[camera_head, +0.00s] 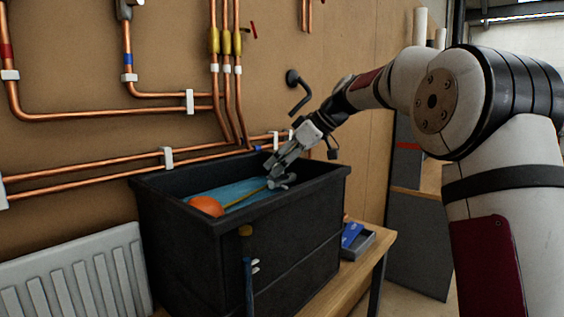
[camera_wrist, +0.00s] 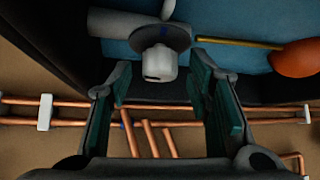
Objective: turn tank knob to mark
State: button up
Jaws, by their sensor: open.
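A black open tank (camera_head: 235,225) stands against the wall with blue water inside. An orange float (camera_head: 206,206) on a yellow rod (camera_head: 246,198) lies at the water, and both also show in the wrist view, the float (camera_wrist: 297,58) at right. A white stub (camera_wrist: 160,64) with a grey round flange sits inside the tank near its wall; it looks like the knob. My gripper (camera_head: 280,177) reaches down over the tank's far right corner. In the wrist view its fingers (camera_wrist: 162,78) are open on either side of the stub, with gaps; contact cannot be told.
Copper pipes (camera_head: 90,171) run along the wall behind the tank. A black hooked handle (camera_head: 299,92) juts from the wall near my arm. A white radiator (camera_head: 85,275) is at lower left.

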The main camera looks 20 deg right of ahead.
grip_shut()
jog(key=shift+m, duration=0.3)
jog(key=m+t+h, duration=0.1)
jog(key=m, duration=0.1)
jog(key=shift+s+a+r+m+t+h+p, duration=0.1)
jog(key=shift+s+a+m+t+h+p, duration=0.1)
jog(key=shift+a+m+t+h+p, duration=0.15)
jog(key=m+h, duration=0.2)
jog(key=m+t+h, duration=0.1)
jog(key=m+h, duration=0.1)
jog(key=m, duration=0.1)
jog(key=shift+a+t, duration=0.15)
jog(key=shift+t, duration=0.1)
jog(key=m+h+p, duration=0.1)
jog(key=m+h, duration=0.1)
jog(key=m, duration=0.1)
jog(key=shift+a+m+h, duration=0.15)
jog(key=shift+m+h, duration=0.2)
jog(key=shift+m+h+p, duration=0.3)
jog(key=shift+m+h, duration=0.3)
jog(key=shift+m, duration=0.5)
